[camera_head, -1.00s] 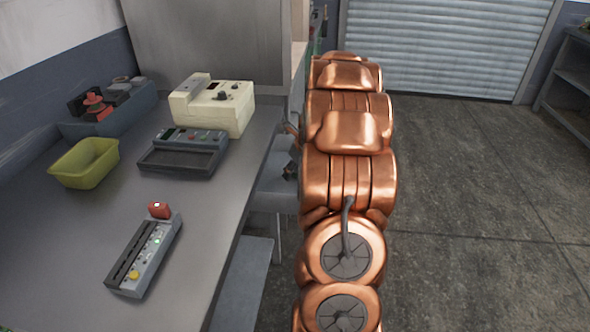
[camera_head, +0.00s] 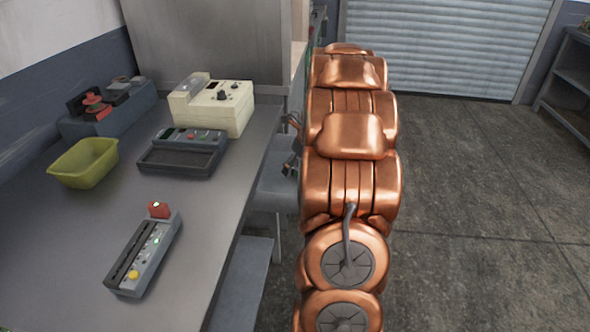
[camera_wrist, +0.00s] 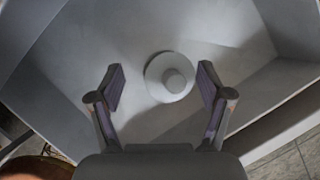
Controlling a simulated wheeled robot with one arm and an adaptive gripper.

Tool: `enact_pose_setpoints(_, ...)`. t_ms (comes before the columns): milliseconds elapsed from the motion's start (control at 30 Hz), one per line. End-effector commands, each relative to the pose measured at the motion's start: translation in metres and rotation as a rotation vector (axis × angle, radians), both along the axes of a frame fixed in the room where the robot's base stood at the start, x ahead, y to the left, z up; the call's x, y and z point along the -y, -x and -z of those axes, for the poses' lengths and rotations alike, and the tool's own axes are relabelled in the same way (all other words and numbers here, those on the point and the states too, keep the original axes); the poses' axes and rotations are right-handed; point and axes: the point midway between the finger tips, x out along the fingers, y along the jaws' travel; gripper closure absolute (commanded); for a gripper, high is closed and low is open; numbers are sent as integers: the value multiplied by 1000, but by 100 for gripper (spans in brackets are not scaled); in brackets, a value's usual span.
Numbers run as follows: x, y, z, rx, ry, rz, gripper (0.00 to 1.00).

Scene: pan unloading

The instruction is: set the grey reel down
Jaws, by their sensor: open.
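The grey reel (camera_wrist: 170,77), a pale disc with a raised round hub, shows in the wrist view on a pale grey surface (camera_wrist: 225,58). My gripper (camera_wrist: 161,82) is open, with one finger on each side of the reel in the picture. There is a clear gap at the left finger and a small one at the right finger. I cannot tell how far the fingertips are above the surface. In the head view I cannot make out the reel, and my copper arm hides much of the area around it.
A grey bench (camera_head: 65,262) on the left holds a yellow bin (camera_head: 85,163), a cream instrument (camera_head: 212,105), a dark tray device (camera_head: 183,152) and a control box (camera_head: 145,255). Open floor (camera_head: 470,200) lies to the right, before a shutter (camera_head: 445,48).

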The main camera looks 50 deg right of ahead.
Motion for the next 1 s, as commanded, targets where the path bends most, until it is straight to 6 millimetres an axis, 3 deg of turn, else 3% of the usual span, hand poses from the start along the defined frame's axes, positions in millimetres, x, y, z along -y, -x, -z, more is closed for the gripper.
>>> enact_pose_setpoints(200,1,17,-42,3,7,1,22)
enact_pose_setpoints(500,0,32,-80,3,6,1,22)
enact_pose_setpoints(1000,-1,35,-86,1,2,0,22)
